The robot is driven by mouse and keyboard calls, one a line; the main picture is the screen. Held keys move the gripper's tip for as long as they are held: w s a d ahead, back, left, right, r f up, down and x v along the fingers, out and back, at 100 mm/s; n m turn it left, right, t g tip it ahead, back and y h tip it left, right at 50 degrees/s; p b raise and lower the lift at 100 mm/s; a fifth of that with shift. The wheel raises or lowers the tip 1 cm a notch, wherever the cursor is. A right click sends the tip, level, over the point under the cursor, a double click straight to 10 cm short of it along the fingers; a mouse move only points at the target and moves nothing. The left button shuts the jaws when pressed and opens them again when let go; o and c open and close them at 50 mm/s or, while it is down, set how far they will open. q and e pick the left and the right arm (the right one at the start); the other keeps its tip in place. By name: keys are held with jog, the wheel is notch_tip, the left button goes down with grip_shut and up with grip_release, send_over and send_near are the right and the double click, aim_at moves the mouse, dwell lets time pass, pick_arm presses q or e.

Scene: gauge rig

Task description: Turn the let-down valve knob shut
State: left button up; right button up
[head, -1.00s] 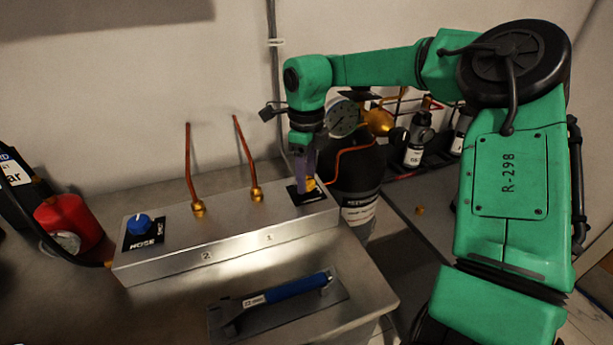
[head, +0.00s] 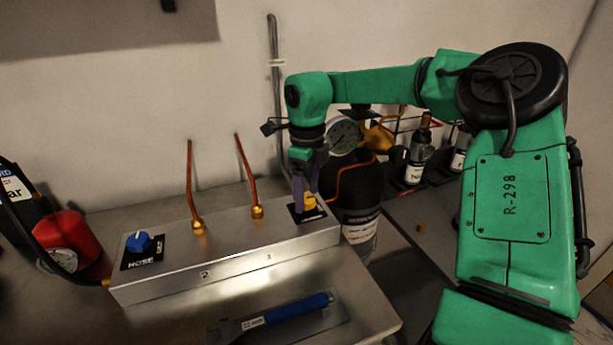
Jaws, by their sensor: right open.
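A long metal manifold block (head: 230,266) lies on the bench. A yellow knob (head: 310,201) stands on a black label plate at its right end; the plate's text is too small and covered to read. A blue knob (head: 138,242) stands at its left end on a plate reading HOSE. My right gripper (head: 303,205) points down at the yellow knob, its purple-grey fingers open and partly hiding it. I cannot tell whether the fingers touch the knob. My left gripper is not in view.
Two copper tubes (head: 246,172) rise from brass fittings on the block. A dark cylinder (head: 352,190) with a gauge (head: 343,136) stands close behind the right end. A blue-handled tool (head: 290,313) lies in front. A red cylinder (head: 72,240) stands at left.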

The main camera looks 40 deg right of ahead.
aim_at(306, 198)
notch_tip(306, 198, up, 14)
jog(key=p, duration=0.1)
jog(key=shift+r, duration=0.15)
dwell(0.4)
